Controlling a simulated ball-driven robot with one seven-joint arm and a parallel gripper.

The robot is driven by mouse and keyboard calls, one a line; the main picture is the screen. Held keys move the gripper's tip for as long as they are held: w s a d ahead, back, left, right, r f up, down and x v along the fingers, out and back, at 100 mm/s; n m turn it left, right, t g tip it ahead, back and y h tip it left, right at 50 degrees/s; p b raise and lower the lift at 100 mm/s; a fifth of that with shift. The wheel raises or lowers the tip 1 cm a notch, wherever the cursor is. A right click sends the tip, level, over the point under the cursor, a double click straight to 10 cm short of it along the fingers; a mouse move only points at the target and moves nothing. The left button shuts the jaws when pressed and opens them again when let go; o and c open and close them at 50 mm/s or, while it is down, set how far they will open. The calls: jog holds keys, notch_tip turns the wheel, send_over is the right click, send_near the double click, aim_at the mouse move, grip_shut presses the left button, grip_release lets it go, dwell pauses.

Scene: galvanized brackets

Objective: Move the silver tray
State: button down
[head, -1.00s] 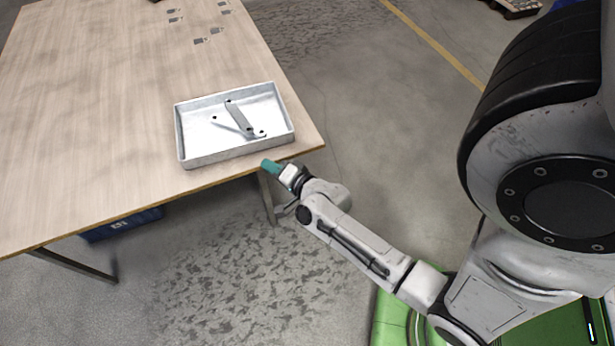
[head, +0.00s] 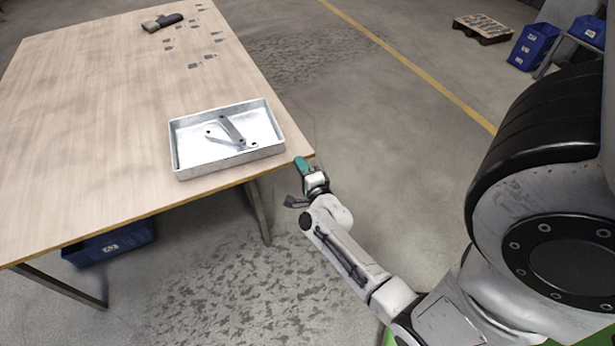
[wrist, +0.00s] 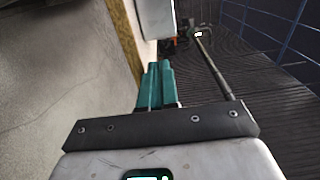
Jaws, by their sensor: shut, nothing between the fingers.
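The silver tray (head: 190,170) is a shallow rectangular metal tray near the right front corner of the wooden table. Several grey brackets (head: 232,131) lie in it. My gripper (head: 301,163) has teal fingers and is just right of the tray, by the table's corner, apart from the tray. In the wrist view the teal fingers (wrist: 156,84) are together with nothing between them. A pale wall that appears to be the tray's side (wrist: 155,18) shows at the top of the wrist view, beyond the fingertips.
The wooden table (head: 90,130) has much free surface left of the tray. Small grey pieces (head: 195,65) and a dark object (head: 162,22) lie at its far end. A blue bin (head: 110,243) is under the table. A pallet (head: 482,28) and blue crates (head: 533,46) stand far right.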

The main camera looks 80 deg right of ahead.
aim_at(273, 151)
jog(key=w, duration=0.1)
jog(key=w+d, duration=0.1)
jog(key=w, duration=0.1)
jog(key=w+d, duration=0.1)
jog(key=shift+w+d+r, duration=0.1)
jog(key=shift+w+d, duration=0.05)
jog(key=shift+w, duration=0.65)
jog(key=shift+w+d, duration=0.2)
jog(key=shift+w, duration=1.75)
